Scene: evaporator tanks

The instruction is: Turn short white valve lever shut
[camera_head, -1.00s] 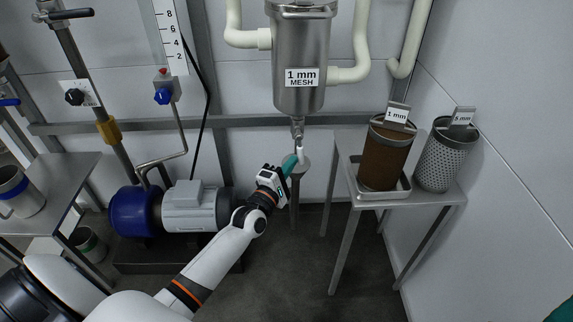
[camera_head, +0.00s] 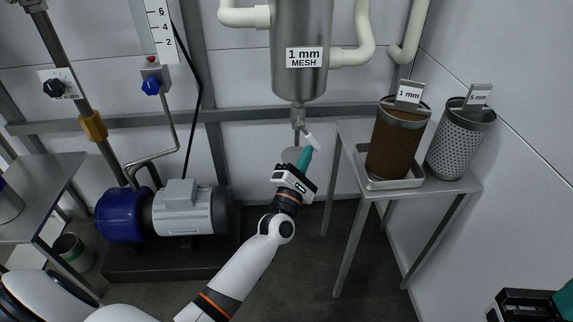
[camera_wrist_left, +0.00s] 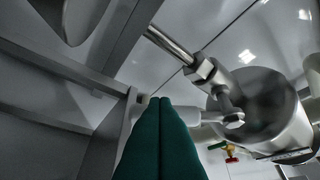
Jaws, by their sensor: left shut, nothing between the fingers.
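The short white valve lever (camera_head: 313,141) sits under the steel strainer housing (camera_head: 300,35), on the small drain valve (camera_head: 298,118). It slants down to the right in the head view. The lever also shows in the left wrist view (camera_wrist_left: 193,115), beside the fingertips. My left gripper (camera_head: 306,157) is shut with nothing between its green fingers. Its tips are at the lever's lower end, close to or touching it; I cannot tell which. The closed fingers fill the lower middle of the left wrist view (camera_wrist_left: 158,105). Part of my right gripper (camera_head: 540,303) shows at the bottom right corner; its fingertips are unclear.
A steel table (camera_head: 455,187) on the right bears a tray (camera_head: 400,183) with a brown 1 mm strainer (camera_head: 397,140); a 5 mm strainer (camera_head: 458,140) stands beside it. A blue and grey pump (camera_head: 182,210) stands left of my left arm. White pipes (camera_head: 362,35) flank the housing.

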